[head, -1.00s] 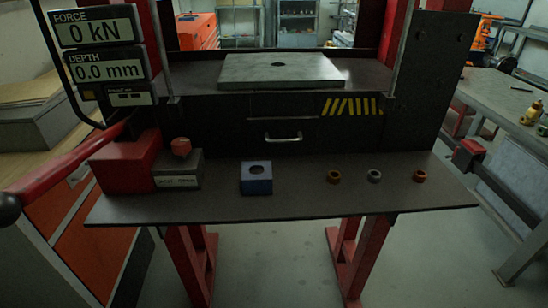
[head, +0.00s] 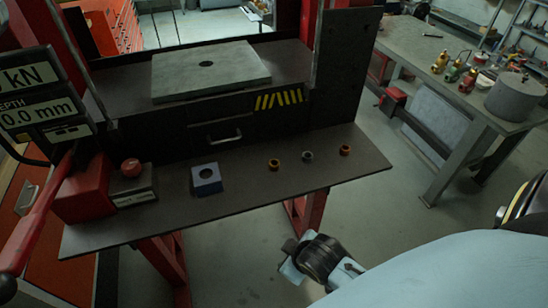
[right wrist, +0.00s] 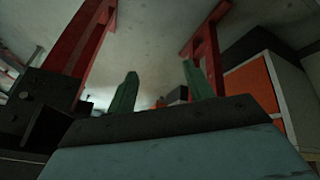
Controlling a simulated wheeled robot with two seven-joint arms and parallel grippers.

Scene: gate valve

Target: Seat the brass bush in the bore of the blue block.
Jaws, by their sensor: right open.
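The blue block (head: 206,179) sits on the dark shelf of the press with its round bore facing up and empty. Three small rings stand in a row to its right: a brass-coloured one (head: 274,164), a grey one (head: 307,157) and another brass- or copper-coloured one (head: 345,150). I cannot tell for sure which of the two warm-coloured rings is brass. My right gripper (head: 289,262) is low in front of the shelf, apart from everything. In the right wrist view its two green fingers (right wrist: 160,88) are spread with nothing between them. My left gripper is out of view.
The press shelf (head: 250,190) has free room around the block and rings. A red block (head: 85,190) and a grey box with a red knob (head: 131,168) stand at its left. A grey plate (head: 210,72) lies above. A workbench (head: 440,75) stands at right.

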